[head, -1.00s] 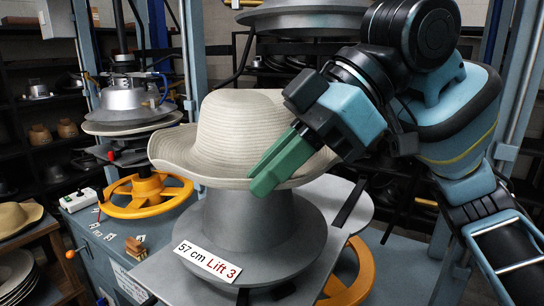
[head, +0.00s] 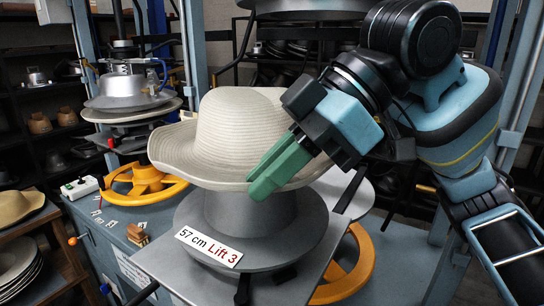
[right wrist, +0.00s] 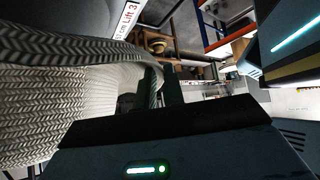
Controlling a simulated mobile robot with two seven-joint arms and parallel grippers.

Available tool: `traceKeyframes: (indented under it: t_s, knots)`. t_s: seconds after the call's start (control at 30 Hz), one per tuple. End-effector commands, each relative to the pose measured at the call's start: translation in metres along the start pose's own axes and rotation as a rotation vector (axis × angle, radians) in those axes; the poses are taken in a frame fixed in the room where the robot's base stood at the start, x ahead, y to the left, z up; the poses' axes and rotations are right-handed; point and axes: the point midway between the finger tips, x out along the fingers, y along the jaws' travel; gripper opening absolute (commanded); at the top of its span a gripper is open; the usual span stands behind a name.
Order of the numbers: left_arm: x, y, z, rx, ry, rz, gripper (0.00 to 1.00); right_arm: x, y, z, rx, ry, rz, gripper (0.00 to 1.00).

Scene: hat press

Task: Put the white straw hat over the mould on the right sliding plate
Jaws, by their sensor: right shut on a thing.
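The white straw hat (head: 238,130) is above the grey metal mould (head: 255,222), crown up, its brim slightly tilted. The mould stands on the right sliding plate (head: 160,262) and carries a "57 cm Lift 3" label. The hat hides the mould's top, so I cannot tell whether they touch. My right gripper (head: 265,178) has its green fingers shut on the hat's brim at the right. In the right wrist view the woven hat (right wrist: 95,95) fills the left side, with its brim at the fingers (right wrist: 163,85). My left gripper is not in view.
An orange handwheel (head: 350,268) is under the plate at the right. Another mould (head: 128,98) and a yellow handwheel (head: 145,184) are at the left. A grey press head (head: 300,8) hangs above the hat. Blue posts (head: 190,60) flank the press. Other hats (head: 18,207) lie on a shelf at the left.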

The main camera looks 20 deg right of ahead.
Motion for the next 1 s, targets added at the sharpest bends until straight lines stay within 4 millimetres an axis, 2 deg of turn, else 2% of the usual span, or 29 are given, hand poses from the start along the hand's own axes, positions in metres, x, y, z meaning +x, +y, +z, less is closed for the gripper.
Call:
traceKeyframes:
  t_s: [0.5, 1.0]
  knots:
    - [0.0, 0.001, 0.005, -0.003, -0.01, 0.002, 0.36, 0.023, -0.001, 0.017, -0.007, 0.0, 0.007, 0.0]
    - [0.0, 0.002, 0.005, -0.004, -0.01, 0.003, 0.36, 0.026, -0.001, 0.019, -0.009, 0.001, 0.009, 0.0]
